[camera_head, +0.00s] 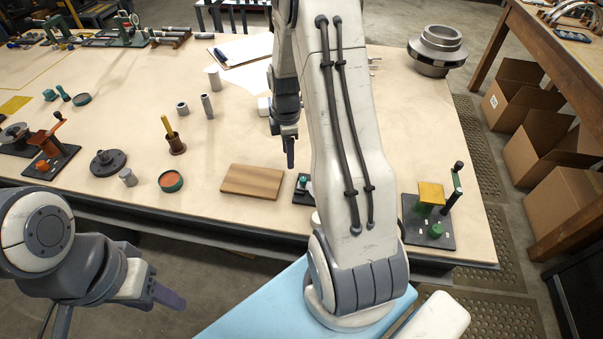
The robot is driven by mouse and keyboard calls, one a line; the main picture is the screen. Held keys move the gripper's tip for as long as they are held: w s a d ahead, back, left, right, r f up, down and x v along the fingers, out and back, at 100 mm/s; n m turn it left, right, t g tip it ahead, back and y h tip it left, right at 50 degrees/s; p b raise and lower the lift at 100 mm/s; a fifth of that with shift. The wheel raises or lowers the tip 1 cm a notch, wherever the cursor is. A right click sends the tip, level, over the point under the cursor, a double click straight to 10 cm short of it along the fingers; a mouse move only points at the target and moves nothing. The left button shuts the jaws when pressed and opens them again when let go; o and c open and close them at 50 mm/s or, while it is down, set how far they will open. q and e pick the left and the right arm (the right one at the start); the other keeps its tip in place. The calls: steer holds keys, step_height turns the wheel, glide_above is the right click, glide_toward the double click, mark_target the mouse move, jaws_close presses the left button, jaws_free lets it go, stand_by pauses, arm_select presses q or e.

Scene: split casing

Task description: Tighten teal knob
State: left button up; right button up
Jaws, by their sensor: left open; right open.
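A small teal knob (303,178) sits on a dark block (301,198) near the table's front edge, just right of a wooden board. My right arm hides part of this block on its right side. My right gripper (290,150) points down above the table, behind and a little left of the knob in the picture, apart from it. It is open and looks empty, seen mostly edge-on. My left gripper (160,290) is open and empty, low in front of the table, well left of the knob.
The wooden board (252,181) lies left of the knob. A dark fixture with a green knob and yellow block (431,193) stands at the right front. An orange-filled round dish (171,181) and grey flanged disc (108,162) stand left. The table middle is fairly clear.

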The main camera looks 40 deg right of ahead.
glide_above(303, 179)
step_height(303, 179, down, 3)
steer(key=shift+n, duration=0.4)
step_height(303, 179, down, 10)
steer(key=shift+r+p, duration=0.1)
steer(key=shift+p, duration=1.05)
jaws_close()
